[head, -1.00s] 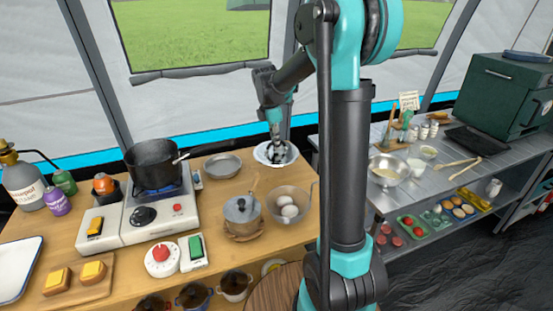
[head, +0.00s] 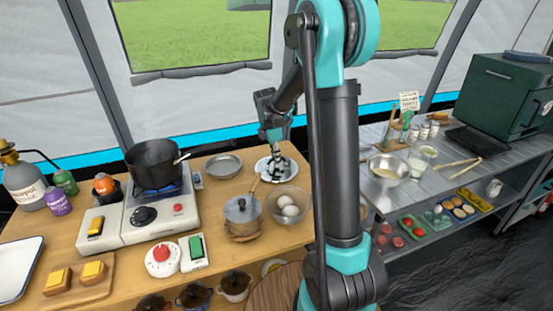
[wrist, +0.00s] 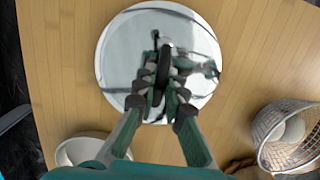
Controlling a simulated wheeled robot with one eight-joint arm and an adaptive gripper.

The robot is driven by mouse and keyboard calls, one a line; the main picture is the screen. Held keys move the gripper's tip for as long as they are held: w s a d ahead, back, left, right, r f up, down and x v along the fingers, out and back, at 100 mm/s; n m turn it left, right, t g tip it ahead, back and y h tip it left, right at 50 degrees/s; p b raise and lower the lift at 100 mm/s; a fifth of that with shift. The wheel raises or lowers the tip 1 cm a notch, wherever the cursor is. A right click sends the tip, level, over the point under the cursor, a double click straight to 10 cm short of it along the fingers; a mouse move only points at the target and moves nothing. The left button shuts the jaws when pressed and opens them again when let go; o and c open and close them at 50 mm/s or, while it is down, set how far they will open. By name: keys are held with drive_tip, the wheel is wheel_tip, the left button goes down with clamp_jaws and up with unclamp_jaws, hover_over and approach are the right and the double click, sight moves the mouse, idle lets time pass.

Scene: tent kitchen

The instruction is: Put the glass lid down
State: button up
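My gripper (wrist: 165,90) is at the back edge of the wooden table, pointing down. In the wrist view its fingers close around an upright dark handle, which I take to be the knob of the glass lid (wrist: 193,48). The lid is clear and hard to make out; thin dark arcs look like its rim. Right below is a round white plate (wrist: 105,72). In the head view the plate (head: 259,171) shows under my gripper (head: 276,150). I cannot tell whether the lid touches the plate.
A grey metal dish (head: 224,165) is left of the plate. A black pot (head: 153,164) stands on the lit burner. Bare wood surrounds the plate.

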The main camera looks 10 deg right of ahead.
drive_tip(key=o, duration=0.4)
drive_tip(key=shift+o, duration=0.2)
wheel_tip(320, 180, up, 12)
drive_tip(key=a, duration=0.1)
drive_tip(key=shift+s+a, duration=0.15)
drive_tip(key=shift+a, duration=0.2)
drive_tip(key=shift+s+r, duration=0.1)
